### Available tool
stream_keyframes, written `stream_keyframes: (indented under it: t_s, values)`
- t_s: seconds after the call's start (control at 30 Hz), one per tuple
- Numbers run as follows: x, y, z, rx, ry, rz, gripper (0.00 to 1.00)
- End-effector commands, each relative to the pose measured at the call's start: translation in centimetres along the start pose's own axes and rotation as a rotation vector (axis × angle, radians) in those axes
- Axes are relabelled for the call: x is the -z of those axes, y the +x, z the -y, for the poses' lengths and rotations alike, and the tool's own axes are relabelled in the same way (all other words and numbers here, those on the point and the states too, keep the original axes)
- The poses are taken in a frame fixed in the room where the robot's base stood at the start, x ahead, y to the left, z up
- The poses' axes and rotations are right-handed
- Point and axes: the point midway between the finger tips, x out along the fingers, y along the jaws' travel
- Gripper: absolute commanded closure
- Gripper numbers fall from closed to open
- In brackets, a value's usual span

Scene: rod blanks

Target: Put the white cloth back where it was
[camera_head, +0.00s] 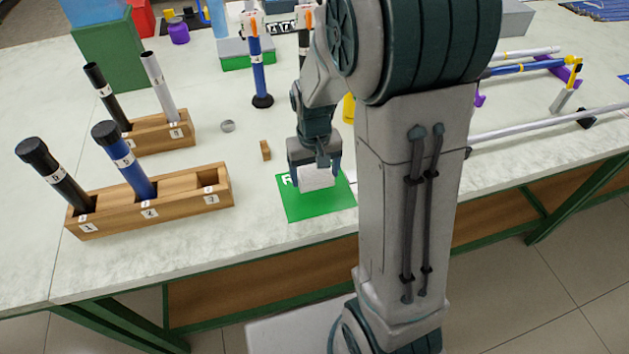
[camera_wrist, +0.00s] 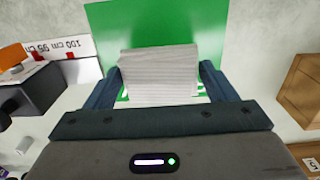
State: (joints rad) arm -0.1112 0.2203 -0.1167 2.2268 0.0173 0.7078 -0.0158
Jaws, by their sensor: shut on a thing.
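My gripper (camera_head: 316,176) is low over the front part of the table, above a green mat with white lettering (camera_head: 310,207). It is shut on the white cloth (camera_head: 318,179), which looks like a folded block with fine stripes. In the wrist view the white cloth (camera_wrist: 160,68) sits between the two dark fingers, with the green mat (camera_wrist: 215,30) behind it and showing on both sides. The cloth hides part of the mat's lettering. I cannot tell whether the cloth touches the mat.
A wooden rack (camera_head: 160,213) holding black and blue rods, with its third hole empty, stands left of the mat. Behind it is a second rack (camera_head: 160,136). A small wooden block (camera_head: 265,150) lies near the mat. Long rods (camera_head: 560,122) lie at the right.

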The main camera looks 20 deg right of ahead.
Motion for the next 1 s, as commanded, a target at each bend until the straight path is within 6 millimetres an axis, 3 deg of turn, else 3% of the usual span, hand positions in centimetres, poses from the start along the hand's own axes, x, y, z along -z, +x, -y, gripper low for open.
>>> stream_keyframes:
  t_s: [0.2,0.63,0.67,0.7,1.0]
  values:
    - [-0.1,3.0,0.0,-0.001,0.0,0.004,0.43]
    - [0.0,3.8,0.0,0.0,0.0,0.001,0.43]
    - [0.0,3.6,0.0,0.0,0.0,0.001,0.14]
    - [0.0,3.6,0.0,0.0,0.0,0.001,0.03]
    - [0.0,3.4,0.0,0.0,0.0,0.001,0.0]
